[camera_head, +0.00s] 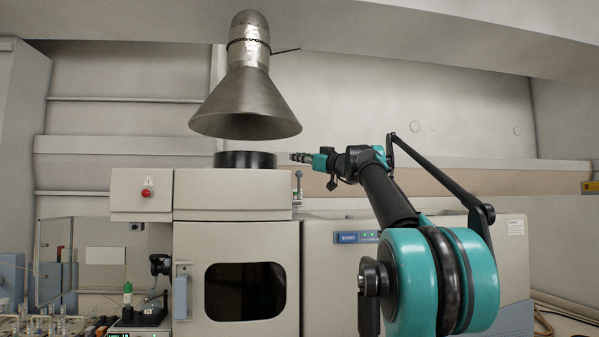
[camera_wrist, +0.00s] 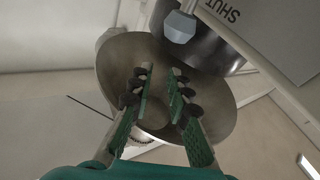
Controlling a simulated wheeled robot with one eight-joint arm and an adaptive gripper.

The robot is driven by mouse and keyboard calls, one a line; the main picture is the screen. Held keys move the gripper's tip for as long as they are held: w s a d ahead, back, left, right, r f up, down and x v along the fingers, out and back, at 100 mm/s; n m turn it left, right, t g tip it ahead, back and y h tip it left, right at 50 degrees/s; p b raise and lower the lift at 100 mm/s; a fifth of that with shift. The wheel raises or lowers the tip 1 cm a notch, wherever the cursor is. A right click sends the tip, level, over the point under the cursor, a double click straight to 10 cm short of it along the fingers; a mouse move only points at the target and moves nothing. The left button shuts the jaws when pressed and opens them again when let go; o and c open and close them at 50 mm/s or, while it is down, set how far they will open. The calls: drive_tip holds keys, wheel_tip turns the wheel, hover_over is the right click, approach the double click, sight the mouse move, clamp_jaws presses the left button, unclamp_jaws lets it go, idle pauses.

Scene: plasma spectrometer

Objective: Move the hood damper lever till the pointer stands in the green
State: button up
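The damper lever (camera_head: 298,184) is a small upright lever with a grey knob, at the right edge of the cream cabinet top in the head view. In the wrist view its faceted grey knob (camera_wrist: 179,27) shows near the top, beyond my fingertips. A plate marked SHUT (camera_wrist: 265,35) is to its right. My gripper (camera_head: 298,157) is just above the lever in the head view, pointing left. In the wrist view my gripper (camera_wrist: 160,74) has its green-padded fingers apart with nothing between them. It appears apart from the knob. The pointer and green band cannot be made out clearly.
The metal hood (camera_head: 245,105) hangs above a dark round collar (camera_head: 245,159), left of my gripper. The cream cabinet (camera_head: 233,190) is close below. A red button (camera_head: 147,193) is on a box at left. Free space lies above and right of my gripper.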

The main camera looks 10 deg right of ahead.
drive_tip(key=shift+w+r, duration=0.1)
drive_tip(key=shift+r, duration=0.3)
drive_tip(key=shift+c, duration=0.2)
drive_tip(key=shift+d, duration=0.1)
drive_tip(key=shift+c, duration=1.3)
drive_tip(key=shift+w+d+m, duration=0.15)
drive_tip(key=shift+d+m, duration=0.25)
drive_tip(key=shift+m, duration=0.3)
clamp_jaws()
drive_tip(key=s+d+f+m+g, duration=0.1)
drive_tip(key=d+f+m+g, duration=0.2)
drive_tip(key=d+m, duration=0.45)
drive_tip(key=s+d+f+m+g, duration=0.1)
drive_tip(key=d+f+m+g, duration=0.25)
drive_tip(key=m, duration=0.75)
drive_tip(key=w+a, duration=0.3)
drive_tip(key=a, duration=0.5)
drive_tip(key=shift+w+a, duration=0.25)
drive_tip(key=shift+a, duration=0.15)
